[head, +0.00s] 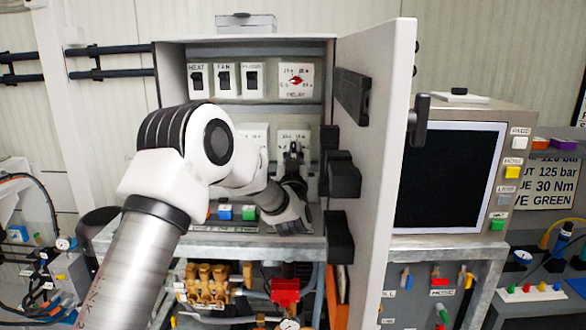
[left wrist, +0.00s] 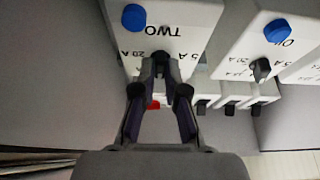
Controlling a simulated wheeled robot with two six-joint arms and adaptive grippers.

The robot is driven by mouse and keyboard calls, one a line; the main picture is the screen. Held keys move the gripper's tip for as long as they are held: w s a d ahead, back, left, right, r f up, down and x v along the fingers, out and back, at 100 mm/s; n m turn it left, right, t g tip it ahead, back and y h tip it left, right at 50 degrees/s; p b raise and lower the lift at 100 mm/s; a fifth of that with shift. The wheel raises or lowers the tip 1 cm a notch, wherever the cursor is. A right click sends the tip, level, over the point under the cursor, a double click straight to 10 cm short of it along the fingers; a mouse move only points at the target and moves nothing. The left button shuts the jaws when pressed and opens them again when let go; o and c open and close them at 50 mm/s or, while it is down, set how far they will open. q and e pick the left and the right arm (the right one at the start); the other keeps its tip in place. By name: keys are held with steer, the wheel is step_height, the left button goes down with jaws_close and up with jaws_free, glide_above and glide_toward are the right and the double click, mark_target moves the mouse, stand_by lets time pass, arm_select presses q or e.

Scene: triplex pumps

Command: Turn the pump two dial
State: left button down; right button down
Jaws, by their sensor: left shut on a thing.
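The box marked TWO (left wrist: 190,32) is white and shows upside down in the left wrist view, with a 5 A to 20 A scale and a blue button (left wrist: 134,17). Its dial sits between my left fingertips and is mostly hidden by them. My left gripper (left wrist: 160,68) is shut on this dial. In the head view, my left gripper (head: 293,158) reaches into the open cabinet, in front of the right-hand box (head: 300,136) of the lower row. My right gripper is not in view.
A similar box (left wrist: 228,48) with a black dial (left wrist: 262,68) and blue button stands beside it. The open cabinet door (head: 385,160) stands close to the right of my left gripper. HEAT, FAN and other switches (head: 224,80) and a RELAY dial (head: 296,81) are above.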

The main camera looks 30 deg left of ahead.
arm_select(q)
steer(key=n+y+b, duration=0.1)
steer(key=n, duration=0.1)
steer(key=n+g+b, duration=0.1)
steer(key=n+b, duration=0.1)
steer(key=shift+d+n+g+y, duration=0.1)
steer(key=shift+n+g+y, duration=0.2)
steer(key=shift+y, duration=0.1)
steer(key=shift+r+n+g+y+b, duration=0.1)
steer(key=shift+n+g+y+b, duration=0.3)
steer(key=shift+n+b, duration=0.5)
steer(key=shift+n, duration=0.3)
steer(key=shift+r, duration=0.1)
steer(key=c, duration=1.2)
jaws_free()
steer(key=shift+w, duration=0.2)
